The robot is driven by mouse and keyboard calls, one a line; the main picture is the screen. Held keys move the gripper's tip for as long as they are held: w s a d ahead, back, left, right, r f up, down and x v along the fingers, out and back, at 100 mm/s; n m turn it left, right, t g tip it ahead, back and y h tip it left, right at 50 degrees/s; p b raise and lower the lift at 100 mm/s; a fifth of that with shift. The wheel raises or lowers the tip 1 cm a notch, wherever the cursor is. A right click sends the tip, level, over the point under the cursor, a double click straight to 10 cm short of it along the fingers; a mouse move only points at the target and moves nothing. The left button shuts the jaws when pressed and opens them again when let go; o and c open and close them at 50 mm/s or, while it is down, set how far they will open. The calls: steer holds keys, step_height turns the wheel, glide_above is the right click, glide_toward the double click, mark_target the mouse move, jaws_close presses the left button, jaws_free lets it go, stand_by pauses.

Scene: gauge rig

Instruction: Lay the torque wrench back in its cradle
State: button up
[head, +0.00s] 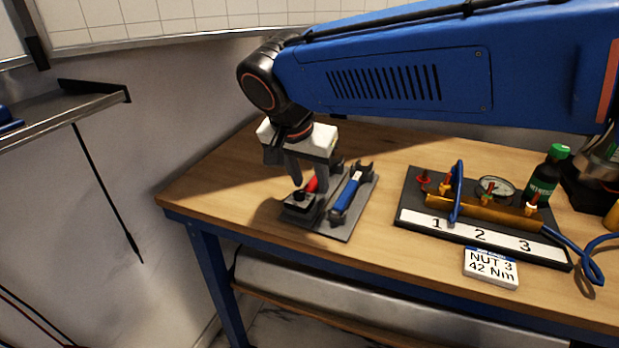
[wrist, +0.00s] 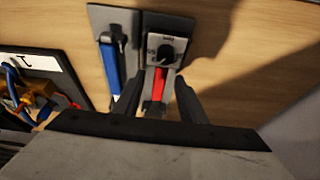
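A grey rack plate (head: 338,233) lies at the left part of the bench. A blue-handled tool (head: 347,196) rests along its right side; it also shows in the wrist view (wrist: 109,70). A red-handled tool (head: 311,185) lies beside it, partly hidden by my gripper; its red handle shows in the wrist view (wrist: 158,84). I cannot tell for certain which one is the torque wrench. My gripper (wrist: 157,103) points down with its fingers apart, one on each side of the red handle. No contact with the handle is visible.
A block with a black knob (wrist: 165,52) stands at the end of the red tool. To the right are a numbered black board (head: 408,190) with a brass manifold and gauge, a "NUT 3 42 Nm" card (head: 490,268) and a green-capped bottle (head: 546,178). Bare wood lies left of the rack.

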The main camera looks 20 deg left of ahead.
steer(key=v, duration=1.7)
steer(key=shift+r, duration=0.25)
steer(key=shift+s, duration=0.1)
